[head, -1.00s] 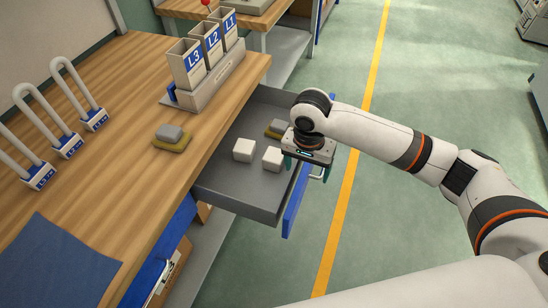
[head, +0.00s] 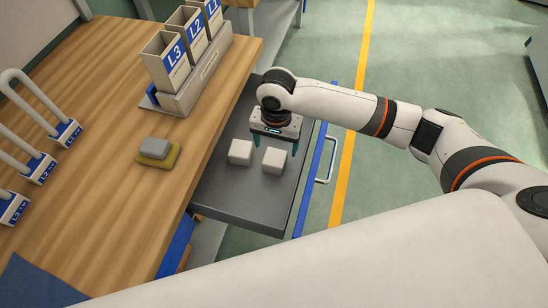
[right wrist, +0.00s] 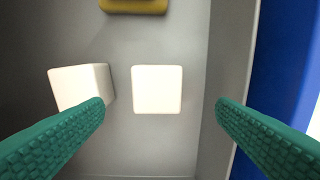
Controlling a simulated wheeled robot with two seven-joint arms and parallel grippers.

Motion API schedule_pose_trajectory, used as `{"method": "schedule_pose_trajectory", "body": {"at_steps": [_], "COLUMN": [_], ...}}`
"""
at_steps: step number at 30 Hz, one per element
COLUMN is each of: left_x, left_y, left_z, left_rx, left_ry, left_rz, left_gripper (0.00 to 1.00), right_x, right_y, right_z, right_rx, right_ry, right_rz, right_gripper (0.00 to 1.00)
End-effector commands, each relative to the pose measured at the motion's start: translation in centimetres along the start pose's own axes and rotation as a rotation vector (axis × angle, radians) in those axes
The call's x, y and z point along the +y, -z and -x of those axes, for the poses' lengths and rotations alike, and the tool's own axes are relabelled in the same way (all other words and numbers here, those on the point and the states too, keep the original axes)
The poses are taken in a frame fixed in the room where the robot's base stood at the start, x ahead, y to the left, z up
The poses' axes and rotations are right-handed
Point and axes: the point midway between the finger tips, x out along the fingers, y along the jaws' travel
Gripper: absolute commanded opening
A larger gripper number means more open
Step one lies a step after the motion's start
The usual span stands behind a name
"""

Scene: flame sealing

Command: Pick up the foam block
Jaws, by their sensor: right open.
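Two white cube-shaped blocks lie apart in the open grey drawer (head: 236,198), a left one (head: 240,152) and a right one (head: 274,160). I cannot tell their material for sure. My right gripper (head: 274,147) is over the drawer, pointing down, open and empty. In the right wrist view the right block (right wrist: 157,90) shows between the two green fingers, with space on both sides. The left block (right wrist: 80,88) is partly behind the left finger's tip. A yellow piece (right wrist: 133,5) is cut off at the top edge. My left gripper is not in view.
A grey-and-yellow block (head: 156,152) lies on the wooden bench (head: 120,220). A holder with bins L1, L2, L3 (head: 166,62) and several padlock-like pieces (head: 67,133) stand there too. The drawer's blue front (head: 314,180) is right of the blocks.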

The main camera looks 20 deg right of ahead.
Motion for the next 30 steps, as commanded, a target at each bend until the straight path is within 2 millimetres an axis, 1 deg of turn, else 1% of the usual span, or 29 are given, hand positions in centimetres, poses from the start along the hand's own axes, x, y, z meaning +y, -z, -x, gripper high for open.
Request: {"method": "schedule_pose_trajectory", "body": {"at_steps": [1, 5, 8, 14, 15, 18, 21, 26, 27, 29, 30], "left_x": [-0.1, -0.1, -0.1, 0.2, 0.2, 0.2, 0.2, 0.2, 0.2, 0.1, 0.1], "left_y": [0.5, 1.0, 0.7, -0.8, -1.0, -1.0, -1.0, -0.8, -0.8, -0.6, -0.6], "left_z": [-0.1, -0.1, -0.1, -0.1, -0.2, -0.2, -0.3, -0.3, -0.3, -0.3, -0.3], "left_rx": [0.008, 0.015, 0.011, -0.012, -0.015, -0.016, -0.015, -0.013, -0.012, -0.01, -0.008], "left_ry": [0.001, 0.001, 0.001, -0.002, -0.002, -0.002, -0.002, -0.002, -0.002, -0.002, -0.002], "left_rz": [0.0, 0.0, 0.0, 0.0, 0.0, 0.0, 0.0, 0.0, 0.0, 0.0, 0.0], "left_gripper": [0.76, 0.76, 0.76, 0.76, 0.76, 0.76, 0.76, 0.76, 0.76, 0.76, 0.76], "right_x": [0.0, 0.0, 0.0, 0.2, 0.2, 0.2, 0.2, 0.2, 0.2, 0.2, 0.2], "right_y": [0.0, 0.0, 0.0, 0.0, 0.0, 0.0, 0.0, 0.0, 0.0, 0.0, 0.0], "right_z": [-0.8, -2.0, -2.6, -5.5, -6.1, -7.1, -7.5, -7.5, -7.5, -7.4, -7.4], "right_rx": [0.001, 0.001, 0.0, 0.0, 0.001, 0.0, -0.001, -0.001, -0.001, -0.001, -0.001], "right_ry": [0.001, 0.0, 0.001, 0.001, 0.002, 0.001, -0.001, -0.001, -0.001, -0.001, -0.001], "right_rz": [-0.001, -0.001, -0.001, -0.001, -0.001, -0.001, 0.0, 0.0, 0.0, 0.0, 0.0], "right_gripper": [0.8, 0.8, 0.8, 0.8, 0.8, 0.8, 0.8, 0.8, 0.77, 0.67, 0.6]}}
